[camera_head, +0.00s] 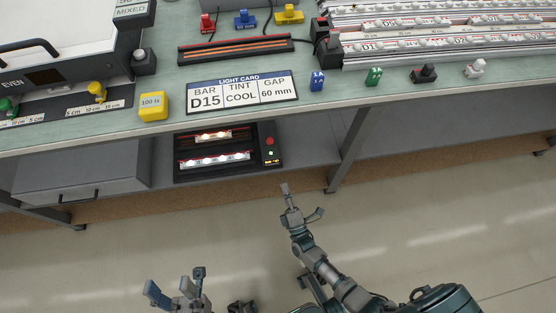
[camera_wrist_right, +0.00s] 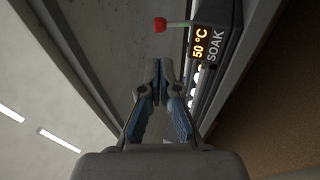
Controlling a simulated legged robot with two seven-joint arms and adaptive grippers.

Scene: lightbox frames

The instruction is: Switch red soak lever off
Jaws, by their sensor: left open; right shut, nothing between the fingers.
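The soak unit (camera_head: 229,166) is a dark box with lit bars on the shelf under the bench. The red lever (camera_head: 269,141) is at its right end; in the right wrist view its red knob (camera_wrist_right: 160,24) sits on a pale stalk sticking out from the panel marked "50 °C" and "SOAK" (camera_wrist_right: 206,48). My right gripper (camera_head: 285,188) is shut and empty, in front of the unit's right end and apart from the lever. In the wrist view its fingertips (camera_wrist_right: 158,72) are below the knob. My left gripper (camera_head: 175,284) is open and empty at the bottom, far from the bench.
The bench top (camera_head: 350,92) overhangs the shelf (camera_head: 300,151). A bench leg (camera_head: 347,150) stands right of the unit, and a grey drawer box (camera_head: 85,175) stands left. A light card (camera_head: 242,91) and small coloured pieces lie on top. The floor in front is clear.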

